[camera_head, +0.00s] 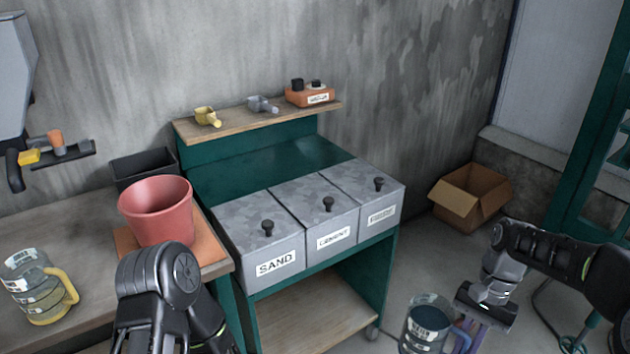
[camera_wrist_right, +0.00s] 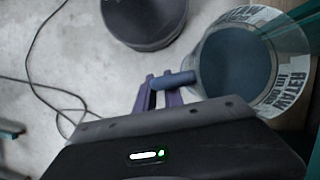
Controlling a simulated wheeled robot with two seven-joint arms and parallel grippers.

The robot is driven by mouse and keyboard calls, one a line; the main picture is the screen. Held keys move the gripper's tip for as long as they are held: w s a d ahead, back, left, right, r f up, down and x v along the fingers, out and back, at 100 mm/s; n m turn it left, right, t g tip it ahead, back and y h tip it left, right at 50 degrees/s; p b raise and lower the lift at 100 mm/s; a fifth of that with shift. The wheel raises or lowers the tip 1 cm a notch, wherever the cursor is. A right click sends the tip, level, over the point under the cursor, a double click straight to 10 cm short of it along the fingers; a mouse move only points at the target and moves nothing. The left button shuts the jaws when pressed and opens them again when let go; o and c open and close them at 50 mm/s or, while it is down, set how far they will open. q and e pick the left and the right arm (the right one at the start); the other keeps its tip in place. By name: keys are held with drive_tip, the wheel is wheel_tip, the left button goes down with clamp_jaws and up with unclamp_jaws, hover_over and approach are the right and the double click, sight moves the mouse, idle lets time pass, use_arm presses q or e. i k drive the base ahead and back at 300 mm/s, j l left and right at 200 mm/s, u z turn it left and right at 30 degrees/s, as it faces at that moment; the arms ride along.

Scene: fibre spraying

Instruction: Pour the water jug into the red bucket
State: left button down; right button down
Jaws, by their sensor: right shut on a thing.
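The water jug (camera_head: 428,322) is clear with a white label, a blue handle and dark blue water inside. My right gripper (camera_head: 468,332) is shut on its handle, at the lower right of the head view. The right wrist view shows the jug (camera_wrist_right: 238,62) from above, with the purple fingers (camera_wrist_right: 168,92) at the handle. The jug looks about upright, apart from the bucket. The red bucket (camera_head: 155,212) stands upright on an orange base (camera_head: 212,252) on the left bench. My left arm is in front of the bench, its gripper out of view.
A yellow-handled jug (camera_head: 38,288) stands on the left bench (camera_head: 75,240). Lidded sand, cement and third bins (camera_head: 310,215) fill the middle stand, below a shelf (camera_head: 255,121) with scoops. A cardboard box (camera_head: 468,195) lies on the floor. A dark round container (camera_wrist_right: 142,22) is nearby.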

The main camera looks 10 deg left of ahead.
sight(158, 210)
drive_tip(key=i+l, duration=0.1)
drive_tip(key=l, duration=0.35)
drive_tip(key=i+l, duration=0.1)
drive_tip(key=l, duration=0.4)
drive_tip(key=i+l, duration=0.1)
drive_tip(key=l, duration=0.35)
drive_tip(key=u, duration=2.75)
